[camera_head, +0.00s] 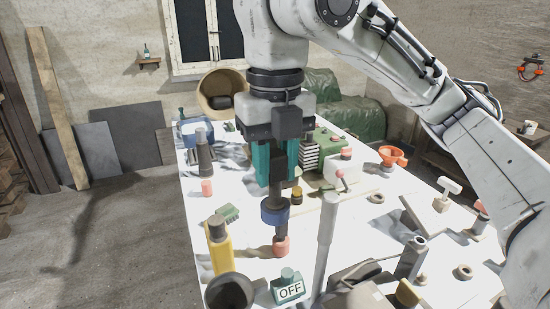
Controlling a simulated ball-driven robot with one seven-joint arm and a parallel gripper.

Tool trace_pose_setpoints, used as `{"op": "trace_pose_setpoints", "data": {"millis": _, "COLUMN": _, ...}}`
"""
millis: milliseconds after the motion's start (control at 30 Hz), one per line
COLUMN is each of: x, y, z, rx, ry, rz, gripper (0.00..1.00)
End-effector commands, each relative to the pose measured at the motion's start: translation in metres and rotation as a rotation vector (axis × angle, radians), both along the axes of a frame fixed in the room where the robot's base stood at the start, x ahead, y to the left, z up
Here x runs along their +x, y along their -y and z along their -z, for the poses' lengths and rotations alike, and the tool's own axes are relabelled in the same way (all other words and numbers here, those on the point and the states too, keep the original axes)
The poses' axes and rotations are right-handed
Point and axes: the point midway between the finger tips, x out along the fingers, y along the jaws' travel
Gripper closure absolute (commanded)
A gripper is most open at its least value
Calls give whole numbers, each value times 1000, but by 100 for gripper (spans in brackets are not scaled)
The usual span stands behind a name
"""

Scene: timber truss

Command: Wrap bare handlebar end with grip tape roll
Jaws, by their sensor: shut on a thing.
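My gripper (277,180) points down over the table, its teal fingers shut on a dark upright piece (276,190). A wide blue band or roll (275,210) sits around the lower part of this piece, just below the fingers. I cannot tell whether the blue part is the grip tape roll. Below it is a dark stub with a pink-red end (281,246), close to the table; I cannot tell whether they touch. A pale grey tube (327,240) stands near upright to the right of my gripper, apart from it. I cannot tell for sure which part is the bare handlebar end.
The white table (245,272) is crowded. An orange funnel-like piece (393,156) and loose rings (463,271) lie to the right.

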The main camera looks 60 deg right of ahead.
Motion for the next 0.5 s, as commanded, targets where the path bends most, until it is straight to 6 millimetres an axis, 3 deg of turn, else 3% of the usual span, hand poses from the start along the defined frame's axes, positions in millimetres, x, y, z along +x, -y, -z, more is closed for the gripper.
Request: {"op": "trace_pose_setpoints", "data": {"millis": 500, "x": -4, "y": 1, "z": 0, "rx": 1, "ry": 1, "rz": 0, "gripper": 100}}
